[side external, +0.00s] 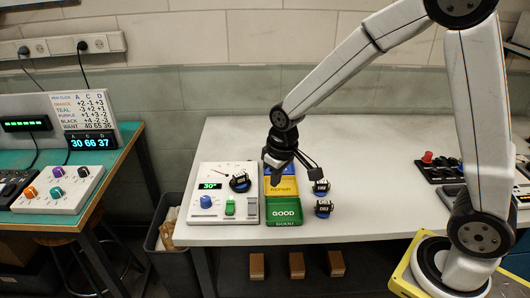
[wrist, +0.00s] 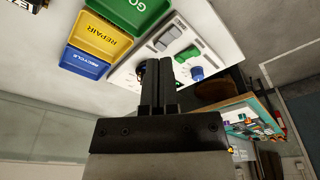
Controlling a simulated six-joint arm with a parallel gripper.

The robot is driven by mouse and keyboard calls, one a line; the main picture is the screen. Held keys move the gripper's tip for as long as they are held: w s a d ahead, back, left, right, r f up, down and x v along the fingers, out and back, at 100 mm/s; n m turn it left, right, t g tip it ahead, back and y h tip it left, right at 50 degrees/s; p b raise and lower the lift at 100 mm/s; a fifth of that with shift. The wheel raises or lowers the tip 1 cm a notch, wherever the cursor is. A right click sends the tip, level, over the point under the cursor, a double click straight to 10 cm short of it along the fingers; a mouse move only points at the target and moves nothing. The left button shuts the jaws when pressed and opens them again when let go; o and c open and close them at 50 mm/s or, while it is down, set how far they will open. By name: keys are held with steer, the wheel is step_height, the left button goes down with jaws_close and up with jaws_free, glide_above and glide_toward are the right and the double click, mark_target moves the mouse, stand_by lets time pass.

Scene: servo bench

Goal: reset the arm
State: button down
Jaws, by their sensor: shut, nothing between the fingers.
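My gripper (side external: 277,178) hangs from my arm over the white bench (side external: 370,190), above the back end of the tray row, near the tester panel. In the wrist view its two dark fingers (wrist: 159,70) are together, with nothing between them. The side view does not clearly show how high the fingertips are.
A white tester panel (side external: 205,205) reads 30° and has a black servo (side external: 239,183) on it. Beside it are REPAIR (side external: 280,187) and GOOD (side external: 287,212) trays and a blue RECYCLE tray (wrist: 85,63). Servos (side external: 321,187) (side external: 323,208) stand right of them.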

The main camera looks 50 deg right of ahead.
steer(key=s+d+m+t, duration=0.1)
steer(key=s+d, duration=0.1)
steer(key=s, duration=0.9)
steer(key=shift+s, duration=0.2)
stand_by(0.4)
